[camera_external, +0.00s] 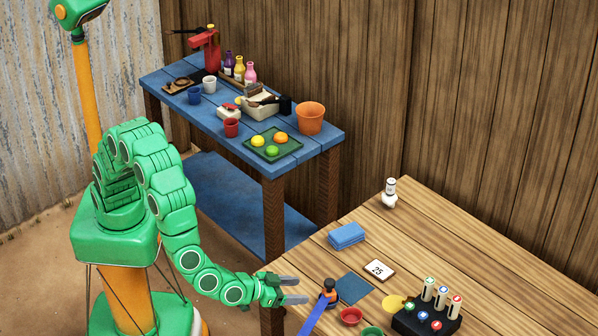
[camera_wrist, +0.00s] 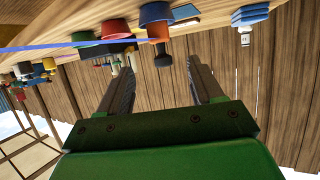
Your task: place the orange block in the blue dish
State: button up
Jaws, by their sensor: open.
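The orange block (camera_external: 329,294) has a dark knob on top and stands upright at the table's near left end. It also shows in the wrist view (camera_wrist: 158,30), where the picture is upside down. A dark blue round piece (camera_wrist: 155,13), seemingly the blue dish, is directly under it. The block appears to sit in or on it; I cannot tell how deep. My gripper (camera_external: 302,290) is open and empty, just left of the block and apart from it. In the wrist view the block and knob lie beyond the gap between my fingers (camera_wrist: 158,66).
A blue strip (camera_external: 318,315) runs beside the block. Close by are a red dish (camera_external: 350,316), a green dish (camera_external: 373,331), a yellow disc (camera_external: 392,303) and a black rack (camera_external: 412,320) with tubes. A blue mat (camera_external: 353,289) and a numbered card (camera_external: 379,270) lie behind.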

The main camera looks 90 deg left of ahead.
notch_tip(320, 180, up, 4)
jog(key=w+d+g+h, duration=0.1)
jog(key=w+h, duration=0.1)
jog(key=h, duration=0.2)
jog(key=s+a+r+m+g+h, duration=0.45)
jog(key=s+r, duration=0.35)
jog(key=r, duration=0.3)
jog(key=s+a+r+g+y, duration=0.1)
jog(key=s+a+g, duration=0.3)
jog(key=s+a, duration=0.9)
jog(key=s+a+r+g+y, duration=0.2)
jog(key=s+a+g, duration=0.3)
jog(key=s+a, duration=0.9)
jog(key=s+r, duration=0.1)
jog(key=s, duration=0.5)
jog(key=shift+s+a+r, duration=0.15)
jog(key=shift+s+r, duration=0.2)
jog(key=shift+y, duration=0.25)
